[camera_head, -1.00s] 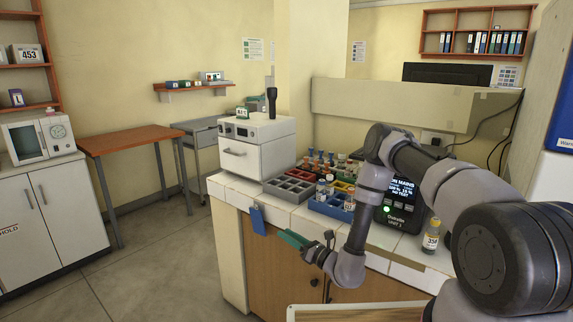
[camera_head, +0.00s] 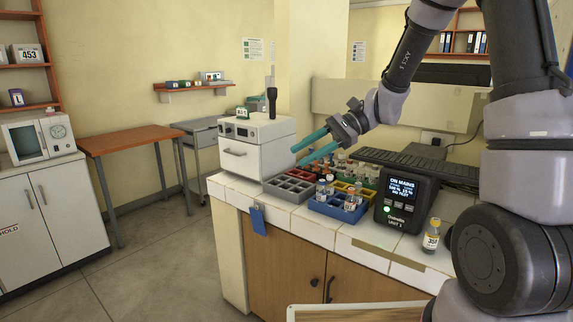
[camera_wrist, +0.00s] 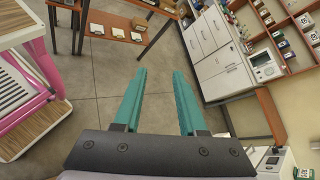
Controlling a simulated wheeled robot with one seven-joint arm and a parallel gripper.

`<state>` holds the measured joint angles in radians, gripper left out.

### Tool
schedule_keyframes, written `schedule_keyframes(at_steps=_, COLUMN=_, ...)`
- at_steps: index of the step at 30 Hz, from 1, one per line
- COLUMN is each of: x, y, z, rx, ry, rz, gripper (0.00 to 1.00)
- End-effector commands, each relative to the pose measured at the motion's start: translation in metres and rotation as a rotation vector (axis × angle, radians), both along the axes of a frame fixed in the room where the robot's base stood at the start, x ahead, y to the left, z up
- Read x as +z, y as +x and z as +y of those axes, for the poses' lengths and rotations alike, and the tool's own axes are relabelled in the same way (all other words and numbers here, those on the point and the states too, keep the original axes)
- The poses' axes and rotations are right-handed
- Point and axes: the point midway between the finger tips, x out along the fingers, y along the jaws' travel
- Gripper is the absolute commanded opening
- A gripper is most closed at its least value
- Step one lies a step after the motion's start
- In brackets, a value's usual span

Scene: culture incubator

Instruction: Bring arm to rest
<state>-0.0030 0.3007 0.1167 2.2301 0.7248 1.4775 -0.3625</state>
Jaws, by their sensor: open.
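My gripper (camera_head: 312,149) is open and empty. Its two teal fingers point left and hang in the air above the sorting trays on the counter, right of the white incubator box. In the wrist view its fingers (camera_wrist: 158,100) stand apart with only floor seen between them. My arm is raised, with its elbow high at the right of the head view.
Below stand a grey tray (camera_head: 275,187), a blue tray (camera_head: 322,207) with vials, a display unit (camera_head: 402,199) and a yellow-capped vial (camera_head: 432,236). The white box (camera_head: 257,160) is close left. A pink-framed cart (camera_wrist: 50,75) shows in the wrist view. The floor is open.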

Motion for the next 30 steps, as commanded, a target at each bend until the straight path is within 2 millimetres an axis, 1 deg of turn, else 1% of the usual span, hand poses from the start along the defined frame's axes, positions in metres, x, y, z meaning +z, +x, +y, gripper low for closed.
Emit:
schedule_keyframes(at_steps=1, x=0.012, y=-0.010, z=-0.010, rx=0.018, ry=-0.053, rz=-0.066, gripper=0.41)
schedule_keyframes(at_steps=5, x=0.031, y=-0.033, z=-0.039, rx=0.054, ry=-0.202, rz=-0.221, gripper=0.41)
schedule_keyframes(at_steps=9, x=0.050, y=-0.054, z=-0.073, rx=0.071, ry=-0.363, rz=-0.393, gripper=0.41)
schedule_keyframes(at_steps=14, x=0.072, y=-0.076, z=-0.114, rx=0.065, ry=-0.543, rz=-0.594, gripper=0.41)
schedule_keyframes(at_steps=18, x=0.094, y=-0.093, z=-0.149, rx=0.038, ry=-0.693, rz=-0.771, gripper=0.41)
schedule_keyframes(at_steps=21, x=0.107, y=-0.103, z=-0.171, rx=0.012, ry=-0.784, rz=-0.881, gripper=0.41)
schedule_keyframes(at_steps=25, x=0.121, y=-0.113, z=-0.190, rx=-0.017, ry=-0.865, rz=-0.983, gripper=0.41)
schedule_keyframes(at_steps=30, x=0.128, y=-0.119, z=-0.200, rx=-0.033, ry=-0.912, rz=-1.039, gripper=0.41)
